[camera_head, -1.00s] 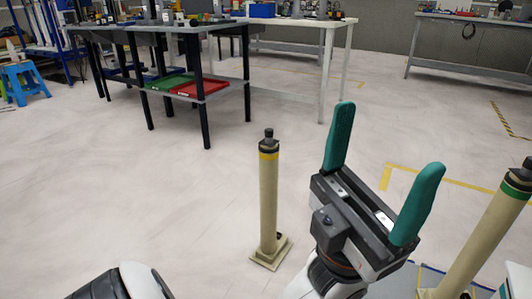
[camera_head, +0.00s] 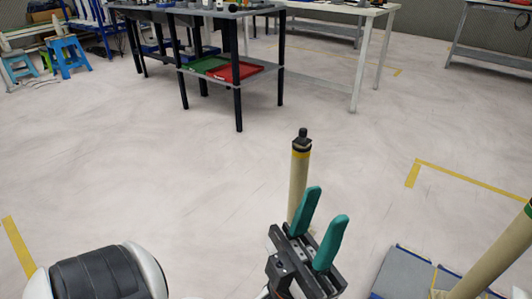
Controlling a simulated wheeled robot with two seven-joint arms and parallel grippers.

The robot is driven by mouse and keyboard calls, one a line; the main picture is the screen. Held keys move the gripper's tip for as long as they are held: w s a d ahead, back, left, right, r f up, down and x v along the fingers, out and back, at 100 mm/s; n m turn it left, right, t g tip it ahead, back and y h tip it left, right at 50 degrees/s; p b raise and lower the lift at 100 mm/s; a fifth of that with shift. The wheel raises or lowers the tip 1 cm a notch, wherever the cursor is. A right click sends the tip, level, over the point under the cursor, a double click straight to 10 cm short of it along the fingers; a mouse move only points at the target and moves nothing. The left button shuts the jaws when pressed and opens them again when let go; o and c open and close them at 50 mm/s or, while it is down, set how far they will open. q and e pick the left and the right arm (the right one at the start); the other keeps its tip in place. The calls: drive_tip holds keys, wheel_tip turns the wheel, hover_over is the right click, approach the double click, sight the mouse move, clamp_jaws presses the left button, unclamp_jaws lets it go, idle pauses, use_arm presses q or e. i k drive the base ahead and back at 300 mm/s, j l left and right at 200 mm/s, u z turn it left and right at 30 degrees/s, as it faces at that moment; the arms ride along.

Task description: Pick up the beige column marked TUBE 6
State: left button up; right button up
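A beige column (camera_head: 298,182) with a yellow band and a dark cap stands upright on the floor near the middle of the head view. A second beige column (camera_head: 488,258) with a green band is at the right edge, partly cut off. I can read no TUBE 6 marking on either. My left gripper (camera_head: 327,205), with teal fingers, is open, with a gap between the fingers. It overlaps the lower part of the yellow-banded column, hiding its base. I see nothing held, and cannot tell whether a finger touches the column. My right gripper is not in view.
A dark-legged table (camera_head: 239,95) with a red tray (camera_head: 236,71) and a green tray (camera_head: 205,64) on its lower shelf stands behind. Blue stools (camera_head: 68,55) are at the far left. The floor around the yellow-banded column is clear. Yellow tape (camera_head: 470,177) marks the floor at right.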

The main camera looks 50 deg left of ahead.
sight(300, 157)
drive_tip(key=i+j+u, duration=0.15)
drive_tip(key=u, duration=0.3)
drive_tip(key=i+u, duration=0.4)
drive_tip(key=i+j+u, duration=0.1)
drive_tip(key=u, duration=0.35)
drive_tip(key=i+l, duration=0.1)
drive_tip(key=i, duration=0.4)
